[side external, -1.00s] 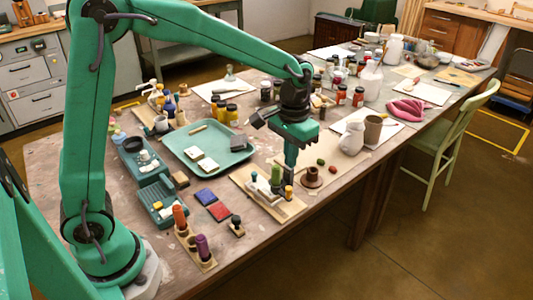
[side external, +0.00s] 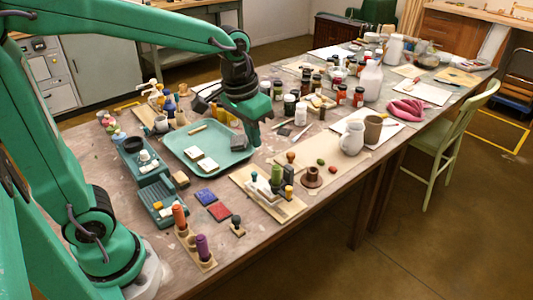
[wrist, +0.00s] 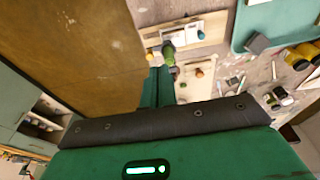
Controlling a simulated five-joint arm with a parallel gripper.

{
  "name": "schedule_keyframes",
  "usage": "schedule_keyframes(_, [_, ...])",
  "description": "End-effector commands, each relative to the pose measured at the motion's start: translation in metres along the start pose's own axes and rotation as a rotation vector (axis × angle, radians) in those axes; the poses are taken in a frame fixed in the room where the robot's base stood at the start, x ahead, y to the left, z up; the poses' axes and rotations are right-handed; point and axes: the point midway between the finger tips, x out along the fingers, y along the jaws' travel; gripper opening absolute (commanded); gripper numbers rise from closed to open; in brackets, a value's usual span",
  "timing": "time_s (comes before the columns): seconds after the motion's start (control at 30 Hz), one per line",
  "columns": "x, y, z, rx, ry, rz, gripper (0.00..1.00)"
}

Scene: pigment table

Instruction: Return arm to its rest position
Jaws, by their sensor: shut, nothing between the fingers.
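My green gripper (side external: 256,142) hangs in the air above the table, near the right edge of the teal tray. Its fingers point down, are shut and hold nothing. In the wrist view the closed fingers (wrist: 157,75) show in the middle, with the table and floor beyond. My arm is bent, with the upper links raised at the left of the side view.
The teal tray (side external: 180,160) holds white blocks. A wooden board (side external: 245,180) with a green cylinder (side external: 276,176) stands in front of the gripper. Jars crowd the table behind.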

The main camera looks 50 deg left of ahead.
Motion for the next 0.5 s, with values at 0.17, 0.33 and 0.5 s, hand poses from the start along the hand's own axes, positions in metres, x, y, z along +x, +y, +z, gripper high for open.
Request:
schedule_keyframes(0.17, [-0.019, -0.011, 0.026, 0.0, 0.071, 0.001, 0.0])
schedule_keyframes(0.33, [-0.031, -0.02, 0.05, 0.0, 0.132, -0.001, 0.0])
schedule_keyframes(0.5, [-0.039, -0.027, 0.075, 0.001, 0.194, -0.006, 0.0])
